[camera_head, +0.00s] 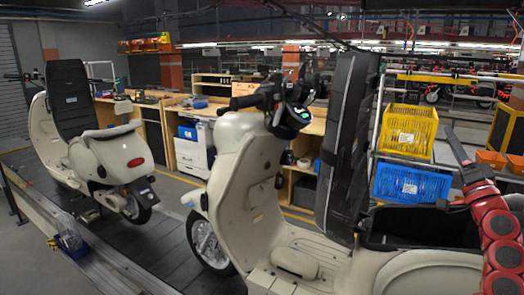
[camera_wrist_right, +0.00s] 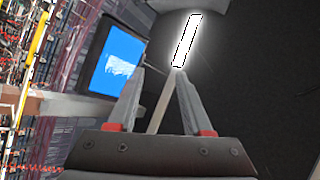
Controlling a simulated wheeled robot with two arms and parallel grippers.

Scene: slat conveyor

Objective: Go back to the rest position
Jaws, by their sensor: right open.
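My right arm (camera_head: 495,225), red with dark joints, rises at the right edge of the head view. My right gripper (camera_head: 455,146) is at its upper end, pointing up, beside the blue crate (camera_head: 412,184) in the picture. In the right wrist view the two grey fingers of this gripper (camera_wrist_right: 160,75) stand apart with red pads at their bases. No held object can be made out between them. A pale bar shows behind the fingers, and I cannot tell what it is. My left gripper is not in view.
A cream scooter (camera_head: 233,188) with an upright black seat (camera_head: 346,140) and open black compartment (camera_head: 420,228) fills the foreground. Another scooter (camera_head: 98,150) stands on the conveyor (camera_head: 150,250) at left. A yellow crate (camera_head: 407,131) and orange bins (camera_head: 490,160) are at right.

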